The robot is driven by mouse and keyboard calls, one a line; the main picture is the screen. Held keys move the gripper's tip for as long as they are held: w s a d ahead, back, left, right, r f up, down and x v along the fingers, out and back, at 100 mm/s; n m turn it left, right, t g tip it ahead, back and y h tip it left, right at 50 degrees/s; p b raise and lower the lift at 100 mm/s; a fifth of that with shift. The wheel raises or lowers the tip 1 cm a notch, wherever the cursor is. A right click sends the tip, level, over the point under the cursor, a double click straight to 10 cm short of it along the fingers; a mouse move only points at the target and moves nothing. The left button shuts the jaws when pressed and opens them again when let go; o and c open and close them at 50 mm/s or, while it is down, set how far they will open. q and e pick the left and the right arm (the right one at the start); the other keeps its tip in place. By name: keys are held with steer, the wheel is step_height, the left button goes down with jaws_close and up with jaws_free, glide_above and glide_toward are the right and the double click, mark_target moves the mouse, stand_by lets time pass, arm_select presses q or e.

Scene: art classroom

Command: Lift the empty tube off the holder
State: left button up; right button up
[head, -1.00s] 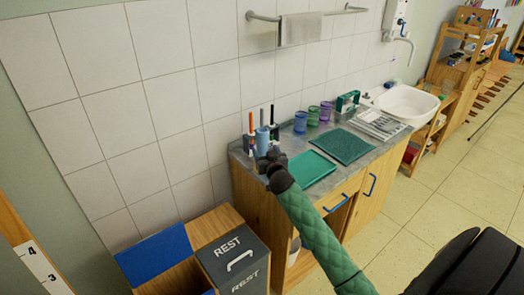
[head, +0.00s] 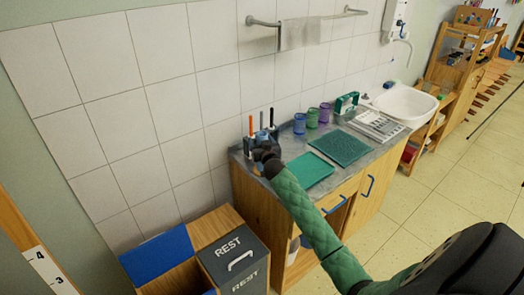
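A small holder stands at the back left corner of the grey counter, mostly hidden behind my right gripper (head: 259,150). An orange and white stick (head: 251,126) and a dark stick (head: 272,118) rise from it. A light blue tube (head: 262,134) shows only as a small part above the gripper; I cannot tell whether it is empty. My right gripper, at the end of the green-sleeved arm, is right in front of the tube. Its fingers are too small and dark to tell whether they grip it. My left gripper is not in view.
The counter (head: 291,155) also bears a green tray (head: 307,172), a green mat (head: 342,147), several coloured cups (head: 312,118) and a grey case (head: 376,126). A sink (head: 406,104) lies to the right. A grey REST bin (head: 236,262) stands below left. The tiled wall is close behind.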

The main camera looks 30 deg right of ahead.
steer(key=shift+w+d, duration=0.1)
steer(key=shift+w, duration=0.05)
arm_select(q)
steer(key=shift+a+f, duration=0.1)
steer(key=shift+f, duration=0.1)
arm_select(e)
steer(key=shift+c, duration=0.2)
steer(key=c, duration=1)
